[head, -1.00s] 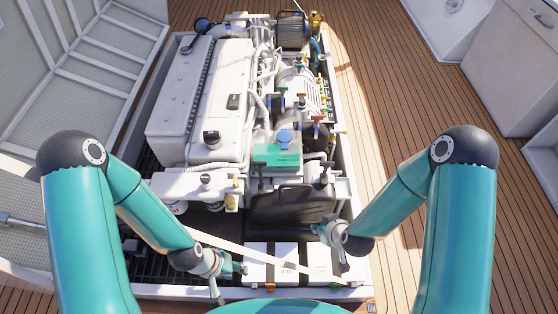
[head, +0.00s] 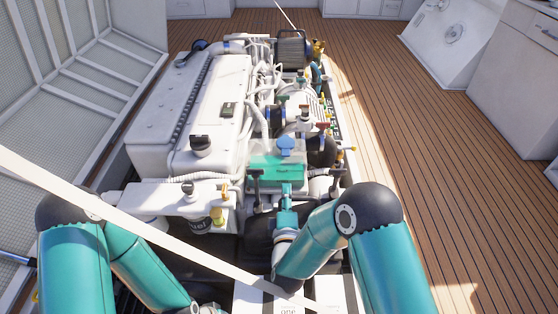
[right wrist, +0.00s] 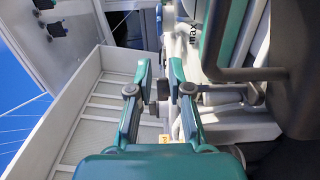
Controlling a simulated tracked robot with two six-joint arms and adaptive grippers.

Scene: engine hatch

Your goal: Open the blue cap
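The blue cap (head: 286,146) sits on top of a white tank with teal-green liquid (head: 275,172), right of the engine block in the head view. My right gripper (head: 288,187) is just below and in front of the tank, apart from the cap. In the right wrist view its fingers (right wrist: 160,72) are spread, with nothing held between them.
The white engine block (head: 195,105) fills the left of the hatch. A black filler cap (head: 201,145) stands on it. Black T-shaped handles (head: 256,180) flank my right gripper. A white strut (head: 130,222) crosses the lower left. The wooden deck (head: 410,130) at right is clear.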

